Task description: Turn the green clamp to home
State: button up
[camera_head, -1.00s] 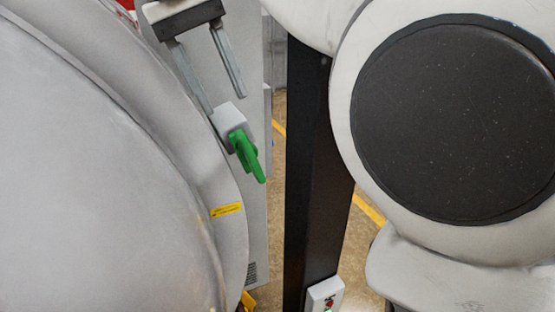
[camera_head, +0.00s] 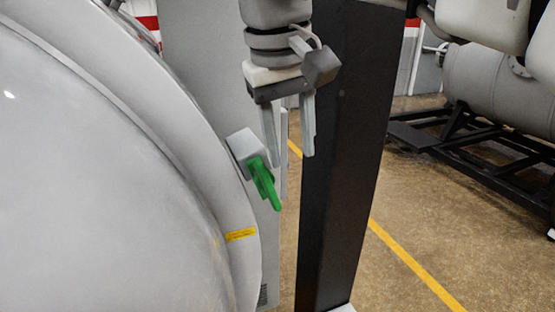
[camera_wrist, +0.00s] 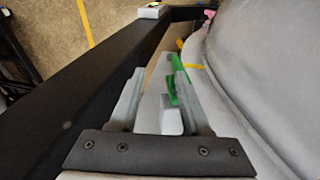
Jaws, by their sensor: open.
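The green clamp (camera_head: 264,184) sits on a light grey block (camera_head: 244,146) at the rim of the big grey furnace door (camera_head: 100,190). Its handle points down and slightly right in the head view. My gripper (camera_head: 290,150) is open and empty, fingers pointing down, above and to the right of the clamp, apart from it. In the wrist view the clamp (camera_wrist: 181,88) shows behind the right finger of my gripper (camera_wrist: 150,75), which hides part of it. The grey block (camera_wrist: 171,118) shows between the fingers.
A black post (camera_head: 340,150) stands close to the right of my gripper. A yellow label (camera_head: 240,235) is on the door rim below the clamp. A grey tank on a black frame (camera_head: 470,140) stands at the back right. The floor between is open, with a yellow line.

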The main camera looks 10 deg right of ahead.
jog(key=s+d+f+m+t+b, duration=0.1)
jog(key=f+b, duration=0.5)
jog(key=f, duration=0.6)
jog(key=s+d+f+m+t+y+b, duration=0.1)
jog(key=s+d+f+b, duration=0.3)
jog(key=f, duration=0.8)
jog(key=s+d+f+t+b, duration=0.1)
jog(key=s+f+b, duration=0.3)
jog(key=f+b, duration=0.4)
notch_tip(320, 180, down, 4)
jog(key=shift+s+d+r+m+y, duration=0.1)
jog(key=shift+s+d+m+y, duration=0.2)
jog(key=shift+d, duration=0.6)
jog(key=shift+w+r, duration=0.1)
